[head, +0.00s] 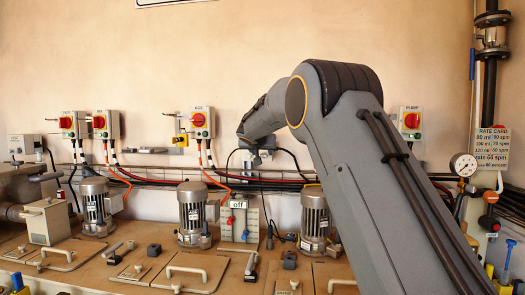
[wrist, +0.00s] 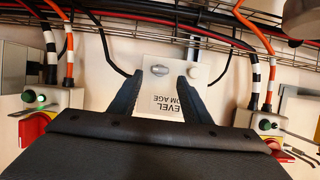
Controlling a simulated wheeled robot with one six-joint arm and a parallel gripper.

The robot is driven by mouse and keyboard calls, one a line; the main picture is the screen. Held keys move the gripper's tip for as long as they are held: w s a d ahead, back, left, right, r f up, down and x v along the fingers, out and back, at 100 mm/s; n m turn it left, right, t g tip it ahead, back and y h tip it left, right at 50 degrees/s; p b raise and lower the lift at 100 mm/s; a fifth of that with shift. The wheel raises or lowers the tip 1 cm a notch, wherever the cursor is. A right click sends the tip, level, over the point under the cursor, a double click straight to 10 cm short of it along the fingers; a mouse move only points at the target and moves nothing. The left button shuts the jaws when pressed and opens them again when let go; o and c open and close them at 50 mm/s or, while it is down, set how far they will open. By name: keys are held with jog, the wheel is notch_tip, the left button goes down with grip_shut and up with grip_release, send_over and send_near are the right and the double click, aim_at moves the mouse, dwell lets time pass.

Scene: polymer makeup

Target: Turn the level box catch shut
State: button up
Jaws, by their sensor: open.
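The level box (wrist: 172,94) is a pale box with upside-down "LEVEL" lettering in the wrist view, partly covered by my gripper. Its catch (wrist: 159,70) is a small silver oval knob whose long side lies roughly across the picture. My gripper (wrist: 160,80) is open, with one dark finger on each side of the catch and visible gaps between them. I cannot tell how far the fingertips are from the box face. In the head view my gripper (head: 251,158) is at the back wall, and the box and catch cannot be made out there.
A wire cable tray (wrist: 215,22) with red and black cables runs just beside the box. Switch boxes with red knobs (head: 199,121) hang on the wall to the left; a pump switch (head: 411,121) hangs to the right. Motors (head: 193,212) stand on the bench below.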

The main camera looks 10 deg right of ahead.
aim_at(264, 156)
jog(key=shift+p+x, duration=0.45)
jog(key=shift+x, duration=0.8)
jog(key=c, duration=1.1)
jog(key=shift+o, duration=0.2)
